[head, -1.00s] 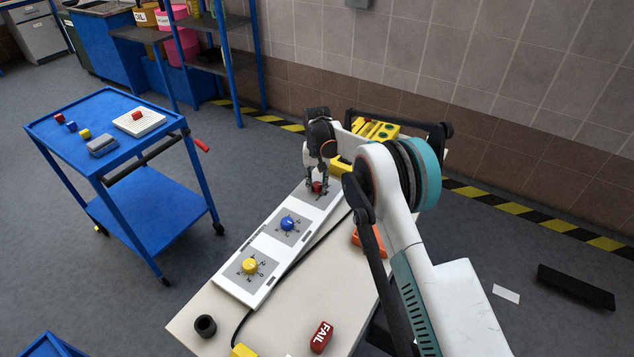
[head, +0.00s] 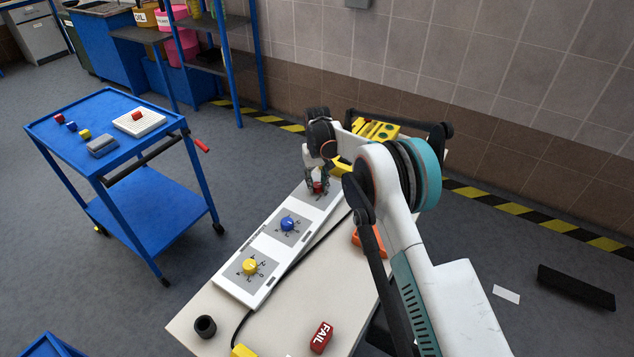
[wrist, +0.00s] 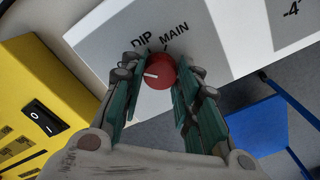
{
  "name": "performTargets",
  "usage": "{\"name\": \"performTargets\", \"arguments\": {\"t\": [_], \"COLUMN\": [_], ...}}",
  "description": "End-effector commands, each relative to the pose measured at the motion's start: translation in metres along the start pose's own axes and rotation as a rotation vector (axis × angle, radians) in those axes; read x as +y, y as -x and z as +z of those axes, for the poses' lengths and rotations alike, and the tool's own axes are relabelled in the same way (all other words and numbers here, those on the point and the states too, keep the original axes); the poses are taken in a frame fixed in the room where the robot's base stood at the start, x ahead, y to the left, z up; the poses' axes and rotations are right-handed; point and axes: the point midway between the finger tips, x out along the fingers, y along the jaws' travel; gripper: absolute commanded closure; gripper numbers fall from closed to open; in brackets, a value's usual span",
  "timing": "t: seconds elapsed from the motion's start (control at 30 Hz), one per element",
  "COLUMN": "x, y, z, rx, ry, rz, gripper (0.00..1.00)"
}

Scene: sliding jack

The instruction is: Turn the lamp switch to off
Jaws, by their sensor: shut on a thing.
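The lamp switch is a red round knob (wrist: 161,72) on the white panel (wrist: 222,28), with the labels DIP and MAIN printed beside it. Its white pointer line faces left in the wrist view, turned away from MAIN and below DIP. No OFF label shows; the fingers and my gripper body hide part of the panel. My gripper (wrist: 163,84) is shut on the red knob, one finger on each side. In the head view my gripper (head: 317,181) is at the far end of the panel, and the red knob (head: 318,187) shows between its fingers.
A blue knob (head: 288,223) and a yellow knob (head: 249,266) sit nearer on the same panel. A yellow box with a black rocker switch (wrist: 44,118) stands close beside my gripper. A black ring (head: 205,326) and a red FAIL block (head: 321,337) lie on the table's near end.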

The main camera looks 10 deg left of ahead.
Motion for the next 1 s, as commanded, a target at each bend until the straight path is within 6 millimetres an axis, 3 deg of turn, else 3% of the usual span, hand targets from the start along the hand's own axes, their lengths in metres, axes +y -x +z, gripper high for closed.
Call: {"name": "performTargets", "arguments": {"t": [0.07, 0.1, 0.17, 0.6, 0.77, 1.0], "x": [0.0, 0.0, 0.0, 0.0, 0.0, 0.0], "y": [0.0, 0.0, 0.0, 0.006, 0.03, 0.079], "z": [0.0, 0.0, 0.0, 0.0, 0.0, 0.0], "rx": [0.001, 0.001, 0.001, 0.0, 0.0, 0.0], "ry": [0.001, 0.001, 0.0, -0.001, -0.001, 0.0], "rz": [0.0, 0.0, 0.0, 0.0, 0.0, 0.0], "gripper": [0.94, 0.64, 0.5, 0.5, 0.5, 0.5]}}
